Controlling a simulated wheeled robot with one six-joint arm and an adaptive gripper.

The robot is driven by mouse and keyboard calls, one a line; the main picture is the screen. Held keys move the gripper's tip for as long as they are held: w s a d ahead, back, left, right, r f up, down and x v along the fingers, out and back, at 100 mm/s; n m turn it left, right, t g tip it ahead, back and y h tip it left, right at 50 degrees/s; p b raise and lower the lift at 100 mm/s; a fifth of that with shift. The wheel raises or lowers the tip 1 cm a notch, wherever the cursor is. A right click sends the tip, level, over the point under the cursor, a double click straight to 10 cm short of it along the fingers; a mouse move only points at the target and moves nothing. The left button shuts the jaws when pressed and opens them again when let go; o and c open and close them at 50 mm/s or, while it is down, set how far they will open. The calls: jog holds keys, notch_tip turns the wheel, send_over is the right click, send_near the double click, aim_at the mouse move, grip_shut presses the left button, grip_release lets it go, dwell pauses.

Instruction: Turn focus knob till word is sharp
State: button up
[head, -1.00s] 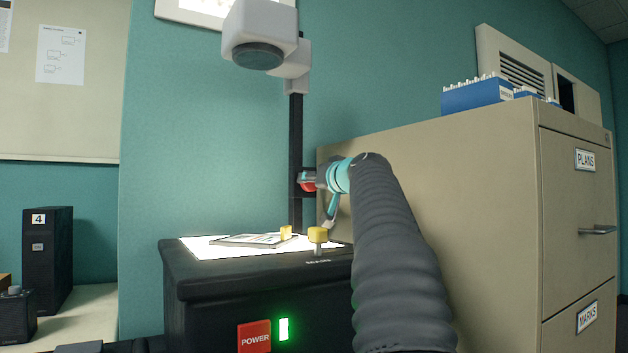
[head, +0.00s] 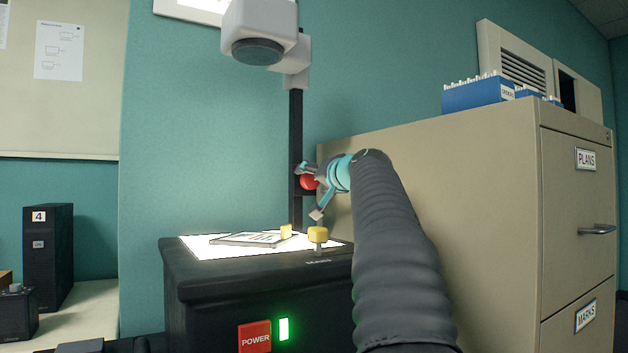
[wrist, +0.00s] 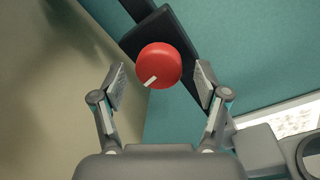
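A round red knob (head: 308,182) with a white pointer mark sits on the black post of an overhead projector. It also shows in the wrist view (wrist: 159,65), ahead of and between my two fingers. My gripper (wrist: 161,80) is open, with one finger to each side of the knob and a gap on both sides. In the head view my gripper (head: 308,192) is beside the post, one finger above the knob and one below. The white projector head (head: 258,32) is at the top of the post. The word is not visible in these views.
The lit projector top (head: 205,250) carries a flat sheet (head: 245,240) and yellow knobs (head: 318,234). A red POWER switch (head: 254,337) is beside a green light. A beige filing cabinet (head: 440,170) stands close on the right. The teal wall is behind the post.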

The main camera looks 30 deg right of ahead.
jog(key=s+a, duration=0.1)
jog(key=s, duration=1.1)
jog(key=shift+a+r, duration=0.2)
dwell(0.3)
